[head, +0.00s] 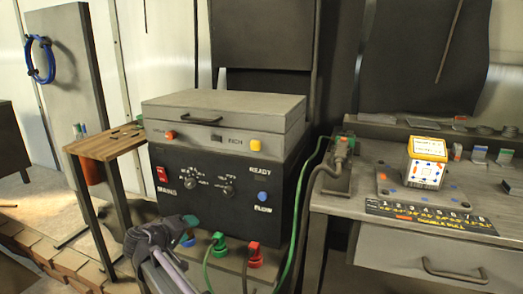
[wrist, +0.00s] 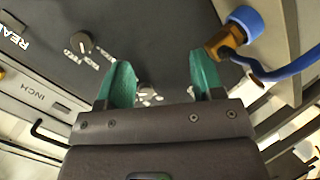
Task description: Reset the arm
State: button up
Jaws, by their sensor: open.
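My gripper (wrist: 160,66) is open, its two teal fingers apart with nothing between them. In the head view my gripper (head: 190,221) is at the lower left, in front of the panel's lower left part. A blue connector (wrist: 245,22) with a brass fitting is close beside the right finger in the wrist view; I cannot tell whether they touch. The blue connector (head: 187,241) is partly hidden behind my gripper in the head view.
Green (head: 220,244) and red (head: 254,255) connectors with hoses stand right of my gripper. The grey-lidded machine (head: 222,108) rises behind. A wooden side table (head: 105,143) is left; a bench with a drawer (head: 425,262) and a white-yellow box (head: 424,163) is right.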

jog(key=s+d+r+m+g+p, duration=0.1)
jog(key=s+d+r+g+p, duration=0.15)
jog(key=d, duration=0.35)
jog(key=s+d+r+g+p, duration=0.1)
jog(key=s+d+g+p, duration=0.1)
jog(key=d+p, duration=0.3)
jog(key=s+d+r+m+g+p, duration=0.1)
jog(key=s+d+g+p, duration=0.1)
jog(key=d, duration=0.6)
jog(key=s+d+r+m+g+y+p, duration=0.2)
jog(key=s+d+r+p, duration=0.2)
jog(key=d+r+p, duration=0.2)
jog(key=s+d+r+m+g+y+p, duration=0.1)
jog(key=s+d+r+p, duration=0.3)
jog(key=d+p, duration=0.3)
jog(key=s+d+r+m+g+y+p, duration=0.2)
jog(key=s+d+r+p, duration=0.2)
jog(key=d, duration=0.9)
notch_tip(320, 180, up, 4)
jog(key=p, duration=0.3)
jog(key=shift+s+f+m+g+y+p, duration=0.2)
jog(key=shift+s+m+g+y+p, duration=0.1)
jog(key=shift+g+p, duration=0.05)
